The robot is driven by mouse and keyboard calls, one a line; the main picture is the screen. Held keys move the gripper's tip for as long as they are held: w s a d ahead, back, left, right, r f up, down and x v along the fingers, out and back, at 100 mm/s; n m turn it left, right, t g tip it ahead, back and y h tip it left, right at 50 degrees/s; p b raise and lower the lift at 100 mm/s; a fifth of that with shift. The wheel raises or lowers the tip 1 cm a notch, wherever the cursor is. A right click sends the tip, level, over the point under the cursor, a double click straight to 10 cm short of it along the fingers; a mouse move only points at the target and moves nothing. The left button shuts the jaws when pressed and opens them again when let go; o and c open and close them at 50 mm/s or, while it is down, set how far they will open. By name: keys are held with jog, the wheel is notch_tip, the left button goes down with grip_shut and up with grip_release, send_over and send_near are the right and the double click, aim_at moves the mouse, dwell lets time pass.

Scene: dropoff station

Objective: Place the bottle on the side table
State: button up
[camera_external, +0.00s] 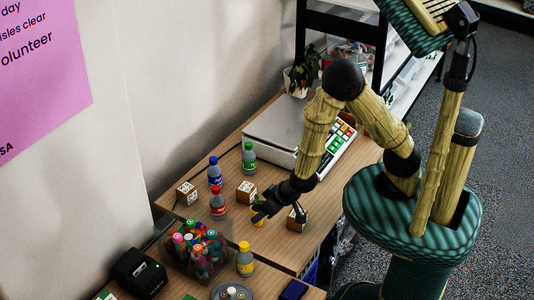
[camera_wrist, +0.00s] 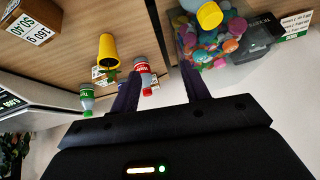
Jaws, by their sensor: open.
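Several small bottles stand upright on the wooden tables: a blue bottle (camera_external: 215,172), a green bottle (camera_external: 248,159), a red bottle (camera_external: 217,202) and a yellow bottle (camera_external: 245,260). I cannot tell which one is meant or which surface is the side table. The wooden top (camera_external: 285,245) holds most of them; the yellow one is on the nearer wooden top. My gripper (camera_external: 258,212) is open and empty, above the table to the right of the red bottle. In the wrist view, the red bottle (camera_wrist: 143,67) shows between its fingers (camera_wrist: 160,72), farther off; the green one (camera_wrist: 87,99) is left.
A clear bin (camera_external: 199,248) of colourful items and a black device (camera_external: 139,273) are nearer. A scale or register (camera_external: 272,130) and potted plant (camera_external: 302,75) are behind.

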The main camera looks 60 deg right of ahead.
jog(key=s+d+r+g, duration=0.1)
jog(key=d+r, duration=0.2)
jog(key=d, duration=0.5)
jog(key=s+d+r+g, duration=0.1)
jog(key=d+r, duration=0.3)
jog(key=d, duration=0.5)
jog(key=s+d+r+g+h, duration=0.1)
jog(key=d+r, duration=0.3)
jog(key=d, duration=0.4)
jog(key=shift+d+r+n+g, duration=0.15)
jog(key=shift+d+n+g, duration=0.15)
jog(key=shift+g, duration=0.3)
